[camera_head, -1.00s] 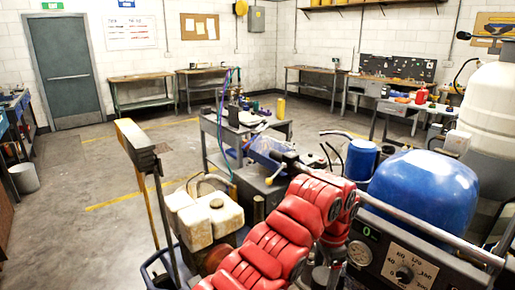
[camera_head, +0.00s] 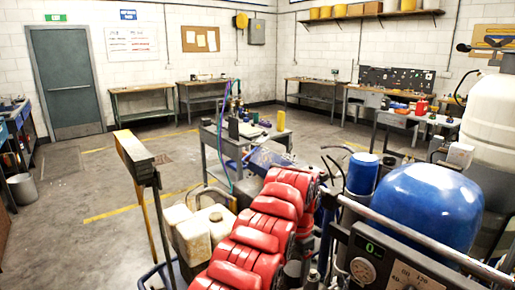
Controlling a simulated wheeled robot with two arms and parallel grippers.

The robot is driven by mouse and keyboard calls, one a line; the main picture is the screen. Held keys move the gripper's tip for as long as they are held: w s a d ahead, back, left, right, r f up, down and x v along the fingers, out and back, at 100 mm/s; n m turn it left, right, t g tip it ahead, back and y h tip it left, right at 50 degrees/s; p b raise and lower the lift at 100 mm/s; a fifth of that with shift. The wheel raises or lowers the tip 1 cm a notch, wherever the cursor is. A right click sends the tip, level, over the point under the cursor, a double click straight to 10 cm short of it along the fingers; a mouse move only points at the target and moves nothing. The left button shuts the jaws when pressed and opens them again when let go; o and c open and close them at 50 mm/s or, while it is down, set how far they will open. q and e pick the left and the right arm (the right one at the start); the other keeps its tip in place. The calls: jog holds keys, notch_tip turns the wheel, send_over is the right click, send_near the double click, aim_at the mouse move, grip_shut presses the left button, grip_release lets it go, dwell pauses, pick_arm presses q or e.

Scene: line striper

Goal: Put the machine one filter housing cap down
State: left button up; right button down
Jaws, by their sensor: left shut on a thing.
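My red left arm comes in from the bottom and reaches up to the middle of the view. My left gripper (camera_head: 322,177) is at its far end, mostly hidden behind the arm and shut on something. I cannot make out the filter housing cap; the arm blocks that spot. A machine with a rounded blue tank (camera_head: 425,205) and a panel with a green display and a dial (camera_head: 375,258) stands at the lower right. My right gripper is not in view.
A grey cart (camera_head: 225,140) with small items and a yellow cylinder (camera_head: 281,120) stands beyond the arm. Off-white jugs (camera_head: 211,232) and an upright yellow post (camera_head: 140,180) are left of it. A blue drum (camera_head: 362,172) is at right. Open floor lies at left.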

pick_arm(q)
jog(key=shift+s+a+f, duration=0.1)
jog(key=shift+w+a, duration=0.35)
jog(key=shift+a, duration=0.1)
jog(key=shift+a+n, duration=0.15)
jog(key=shift+n, duration=0.15)
jog(key=w+a+n, duration=0.4)
jog(key=a+n, duration=0.2)
jog(key=a, duration=0.7)
jog(key=shift+w+a, duration=0.2)
jog(key=shift+a, duration=0.2)
jog(key=shift+a, duration=0.1)
